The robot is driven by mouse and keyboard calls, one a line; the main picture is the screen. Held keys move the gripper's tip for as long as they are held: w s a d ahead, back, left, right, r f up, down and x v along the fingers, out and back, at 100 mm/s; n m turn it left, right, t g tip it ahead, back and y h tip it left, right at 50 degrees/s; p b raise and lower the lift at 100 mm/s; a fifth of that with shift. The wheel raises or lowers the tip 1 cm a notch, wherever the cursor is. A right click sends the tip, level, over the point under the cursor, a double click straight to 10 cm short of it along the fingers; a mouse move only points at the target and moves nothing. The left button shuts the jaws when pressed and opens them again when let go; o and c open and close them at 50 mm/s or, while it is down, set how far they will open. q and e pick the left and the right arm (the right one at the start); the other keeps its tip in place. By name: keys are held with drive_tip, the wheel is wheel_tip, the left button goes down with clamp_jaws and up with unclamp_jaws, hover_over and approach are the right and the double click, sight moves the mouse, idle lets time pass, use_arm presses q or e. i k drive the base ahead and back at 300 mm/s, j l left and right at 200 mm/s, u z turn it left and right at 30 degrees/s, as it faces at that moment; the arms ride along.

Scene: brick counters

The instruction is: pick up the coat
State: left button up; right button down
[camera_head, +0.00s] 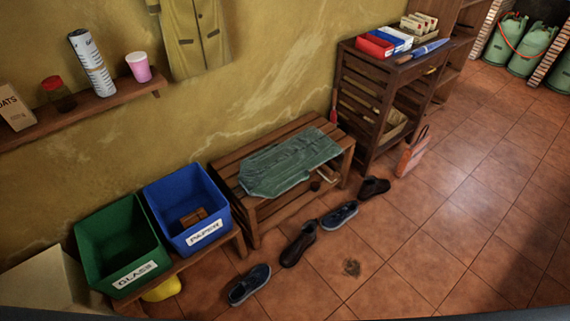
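An olive-yellow coat (197,38) with dark buttons and pocket flaps hangs against the yellow wall at the top left of the head view; its upper part is cut off by the frame. A green garment (285,165), perhaps a folded coat or jacket, lies flat on the slatted wooden bench (237,181). Neither of my grippers is in view, and nothing touches either garment.
A green glass bin (133,276) and blue paper bin (203,237) stand left of the bench. Several shoes (298,245) lie in front of it. A wall shelf (95,107) holds a pink cup (139,67).

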sight(268, 173)
drive_tip(key=i+l+u, duration=0.25)
drive_tip(key=i+l, duration=0.15)
drive_tip(key=i, duration=0.25)
drive_tip(key=i+l+u, duration=0.25)
drive_tip(key=i+l, duration=0.3)
